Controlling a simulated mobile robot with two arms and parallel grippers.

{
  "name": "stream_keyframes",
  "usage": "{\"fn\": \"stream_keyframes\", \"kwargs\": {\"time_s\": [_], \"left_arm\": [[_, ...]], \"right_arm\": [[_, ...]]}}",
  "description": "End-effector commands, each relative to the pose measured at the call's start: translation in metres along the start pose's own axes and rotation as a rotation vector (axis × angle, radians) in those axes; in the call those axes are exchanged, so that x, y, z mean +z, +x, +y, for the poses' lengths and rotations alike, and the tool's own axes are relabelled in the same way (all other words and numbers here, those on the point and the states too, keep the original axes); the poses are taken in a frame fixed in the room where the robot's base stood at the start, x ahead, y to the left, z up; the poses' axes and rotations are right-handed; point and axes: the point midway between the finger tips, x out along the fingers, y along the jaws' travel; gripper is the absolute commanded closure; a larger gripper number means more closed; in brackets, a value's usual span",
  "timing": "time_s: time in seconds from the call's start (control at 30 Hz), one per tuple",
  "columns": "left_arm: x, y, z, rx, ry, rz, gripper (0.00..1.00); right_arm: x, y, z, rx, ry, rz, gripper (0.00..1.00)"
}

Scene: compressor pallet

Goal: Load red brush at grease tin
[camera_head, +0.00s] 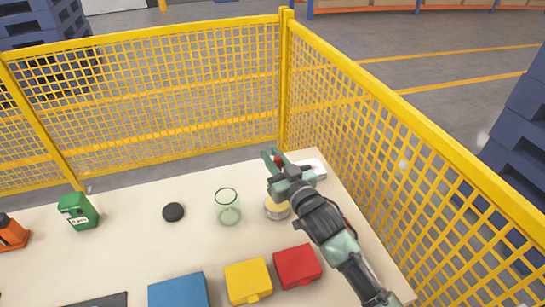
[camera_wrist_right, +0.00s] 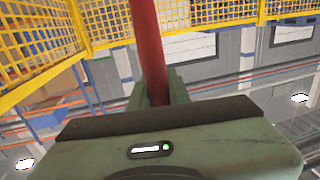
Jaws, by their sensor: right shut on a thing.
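My right gripper (camera_head: 274,158) is shut on the red brush (camera_wrist_right: 148,45), whose red handle stands up between the fingers in the right wrist view. In the head view only a small red bit of the brush (camera_head: 278,160) shows between the fingertips; its bristles are hidden. The grease tin (camera_head: 275,211), round and metallic with a pale yellow fill, stands on the table, partly covered by my right gripper and wrist. In the picture the fingertips are just above the tin, apart from it as far as I can tell. My left gripper is out of view.
A clear glass jar (camera_head: 228,209) stands left of the tin, then a black disc (camera_head: 173,211) and a green container (camera_head: 77,211). Red (camera_head: 298,266), yellow (camera_head: 248,281) and blue (camera_head: 179,292) boxes line the front. A white object (camera_head: 314,168) lies behind my wrist. Yellow mesh fencing (camera_head: 180,95) surrounds the table.

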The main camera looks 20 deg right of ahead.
Motion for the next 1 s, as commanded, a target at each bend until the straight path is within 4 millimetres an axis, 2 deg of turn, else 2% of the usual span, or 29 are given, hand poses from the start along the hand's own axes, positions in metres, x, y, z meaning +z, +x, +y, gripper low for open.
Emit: {"fn": "stream_keyframes", "kwargs": {"time_s": [1.0], "left_arm": [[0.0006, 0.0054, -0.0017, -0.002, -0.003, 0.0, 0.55]], "right_arm": [[0.009, 0.0, 0.0, 0.0, 0.001, 0.0, 1.0]]}}
